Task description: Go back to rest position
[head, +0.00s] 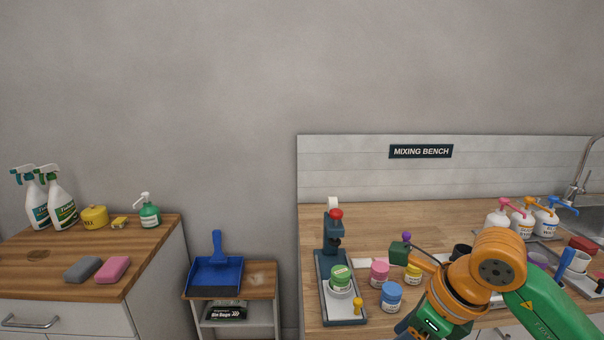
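My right arm, orange and green, reaches in from the right over the mixing bench (440,209) and bends down to the bottom edge. Its far end is cut off there, so the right gripper's fingers do not show. My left arm and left gripper are not in view. A dark green press-like stand (334,262) is on the bench, with a green-labelled jar (340,279) on its base. A pink jar (379,274), a blue jar (391,296) and a yellow jar (413,273) stand to its right. I cannot tell whether my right gripper holds anything.
Pump bottles (522,226) stand at the bench's back right near the sink tap (583,180). A blue dustpan (215,275) lies on a low side table (262,281). The left counter (150,240) holds spray bottles (60,203) and sponges (113,269).

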